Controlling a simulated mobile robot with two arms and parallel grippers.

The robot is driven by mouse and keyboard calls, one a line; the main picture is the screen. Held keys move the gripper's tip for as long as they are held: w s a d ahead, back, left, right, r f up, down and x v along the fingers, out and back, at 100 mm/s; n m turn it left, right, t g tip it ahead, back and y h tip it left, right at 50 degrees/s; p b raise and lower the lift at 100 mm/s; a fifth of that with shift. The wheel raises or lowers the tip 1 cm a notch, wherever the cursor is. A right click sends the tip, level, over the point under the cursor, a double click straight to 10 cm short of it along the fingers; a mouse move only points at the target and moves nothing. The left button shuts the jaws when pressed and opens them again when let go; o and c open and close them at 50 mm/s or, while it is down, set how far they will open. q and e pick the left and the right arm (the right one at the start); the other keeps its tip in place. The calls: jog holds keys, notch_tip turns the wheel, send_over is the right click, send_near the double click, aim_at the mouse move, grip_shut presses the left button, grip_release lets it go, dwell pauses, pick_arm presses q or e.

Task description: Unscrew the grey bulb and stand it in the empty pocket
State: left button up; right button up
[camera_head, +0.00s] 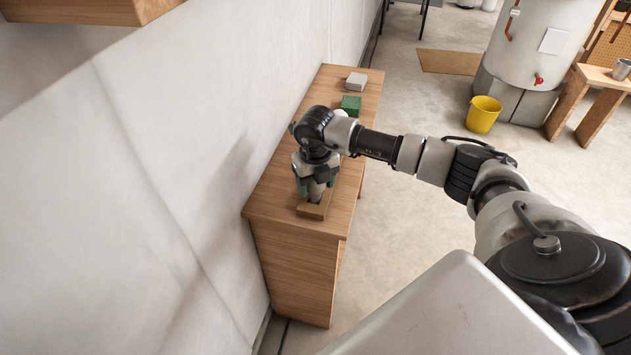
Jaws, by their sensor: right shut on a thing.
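My right gripper (315,188) points down over a small wooden block (308,212) near the close end of the wooden bench. It is shut on a grey thing between its fingers, which looks like the grey bulb (316,194). The bulb is mostly hidden, and I cannot tell whether it is still seated in the block. A green block (351,103) stands farther back on the bench, partly behind my arm. A white rounded thing (341,112) shows beside it. Pockets are too small to make out. My left gripper is not in view.
The wooden bench (275,205) stands along the pale wall (140,150). The floor right of the bench is clear.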

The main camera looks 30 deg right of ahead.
jog(key=shift+f+b, duration=0.3)
jog(key=shift+f, duration=0.2)
jog(key=o, duration=0.9)
jog(key=shift+r, duration=0.1)
jog(key=shift+o, duration=0.2)
notch_tip(320, 180, up, 11)
jog(key=shift+f+b, duration=0.1)
jog(key=shift+b, duration=0.55)
